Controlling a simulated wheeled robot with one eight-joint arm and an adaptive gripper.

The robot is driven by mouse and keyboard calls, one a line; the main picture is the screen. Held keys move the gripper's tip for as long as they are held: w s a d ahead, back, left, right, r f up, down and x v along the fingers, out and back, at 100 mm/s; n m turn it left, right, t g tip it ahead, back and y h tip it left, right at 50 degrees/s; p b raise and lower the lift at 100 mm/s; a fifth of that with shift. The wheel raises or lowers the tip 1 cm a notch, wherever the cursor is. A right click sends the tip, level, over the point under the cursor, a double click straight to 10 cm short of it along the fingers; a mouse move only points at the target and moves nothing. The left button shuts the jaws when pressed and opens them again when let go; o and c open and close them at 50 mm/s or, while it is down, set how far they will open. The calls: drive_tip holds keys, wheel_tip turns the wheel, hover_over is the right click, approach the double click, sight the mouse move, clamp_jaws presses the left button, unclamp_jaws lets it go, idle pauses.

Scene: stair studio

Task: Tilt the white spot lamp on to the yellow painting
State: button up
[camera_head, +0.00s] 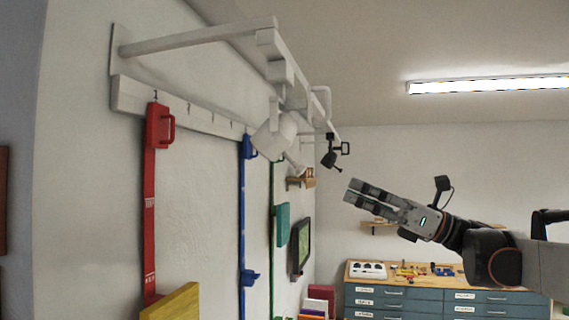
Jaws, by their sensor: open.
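The white spot lamp (272,136) hangs from the white overhead rail (276,58) in the upper middle of the view. Its head tilts downward, and a short white handle (296,165) sticks out at its lower right. A yellow panel (174,303), which looks like the yellow painting, stands out from the left wall at the bottom edge; only its upper part shows. My gripper (350,197) is open and empty, to the right of the lamp and lower in the picture, pointing left. It is apart from the lamp.
A black lamp (333,154) hangs farther along the rail. Red (150,215), blue (242,215) and green straps hang on the left wall, with a teal panel (283,224) and a dark-framed picture (301,247) beyond. Blue drawers (400,300) stand at the back. Open air separates gripper and lamp.

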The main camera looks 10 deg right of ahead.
sight(301, 169)
drive_tip(key=p+x, duration=0.2)
drive_tip(key=x, duration=1.1)
drive_tip(key=shift+a+f+p, duration=0.1)
drive_tip(key=shift+a+p, duration=0.25)
clamp_jaws()
drive_tip(key=shift+d, duration=0.1)
